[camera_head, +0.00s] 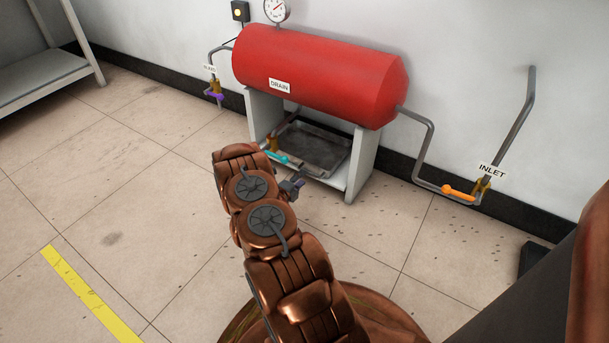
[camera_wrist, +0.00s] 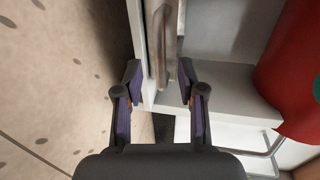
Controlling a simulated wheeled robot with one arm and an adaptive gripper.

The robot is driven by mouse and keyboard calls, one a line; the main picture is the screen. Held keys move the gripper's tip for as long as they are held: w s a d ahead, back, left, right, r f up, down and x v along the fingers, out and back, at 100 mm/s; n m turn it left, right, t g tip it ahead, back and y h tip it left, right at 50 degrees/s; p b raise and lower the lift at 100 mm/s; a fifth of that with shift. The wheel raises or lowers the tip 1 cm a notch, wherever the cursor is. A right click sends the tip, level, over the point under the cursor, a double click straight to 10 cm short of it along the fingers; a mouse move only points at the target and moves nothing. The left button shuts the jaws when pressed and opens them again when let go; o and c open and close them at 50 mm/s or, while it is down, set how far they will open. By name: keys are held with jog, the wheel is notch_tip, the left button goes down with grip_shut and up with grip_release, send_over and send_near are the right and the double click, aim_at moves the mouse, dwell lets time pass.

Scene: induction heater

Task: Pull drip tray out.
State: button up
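The drip tray (camera_head: 315,146) is a shallow dark grey metal tray. It sits on the lower shelf of the white stand under the red tank. My gripper (camera_head: 292,187) is low in front of the stand, partly hidden by my arm in the head view. In the wrist view my gripper (camera_wrist: 160,76) is open, with its two fingers apart. A metal bar, seemingly the tray's handle (camera_wrist: 160,45), runs up the picture between the fingertips. I see no finger touching it, and its exact depth between them is hard to judge.
The red tank (camera_head: 315,73) rests on the white stand (camera_head: 359,165). A teal-handled drain valve (camera_head: 283,158) hangs just left of the tray. An orange-handled inlet valve (camera_head: 459,194) is at right, a purple-handled valve (camera_head: 215,96) at left. The tiled floor before the stand is clear.

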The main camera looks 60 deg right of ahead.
jog(key=shift+b+x, duration=0.9)
jog(key=shift+x, duration=1.65)
grip_shut()
